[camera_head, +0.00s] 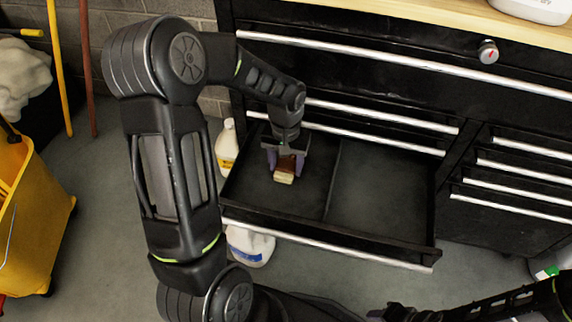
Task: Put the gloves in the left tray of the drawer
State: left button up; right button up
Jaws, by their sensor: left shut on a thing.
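The drawer (330,243) of the black cabinet is pulled open. A divider splits it into a left tray (245,195) and a right tray (380,200). I cannot tell whether the gloves touch the tray floor. The right tray looks empty. My right arm crosses the bottom right corner, and its dark end (392,313) is cut off by the frame edge; its fingers are unclear.
A wooden worktop (480,18) tops the cabinet. Closed drawers with silver handles are above and to the right. White bottles (228,145) stand on the floor beside and below the open drawer. A yellow bucket (35,220) stands at the far left.

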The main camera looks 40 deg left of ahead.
aim_at(286, 167)
pick_arm(q)
jog(key=shift+f, duration=0.15)
jog(key=o, duration=1.4)
jog(key=shift+r, duration=0.55)
notch_tip(286, 167, up, 11)
jog(key=p, duration=0.3)
jog(key=shift+r, duration=0.15)
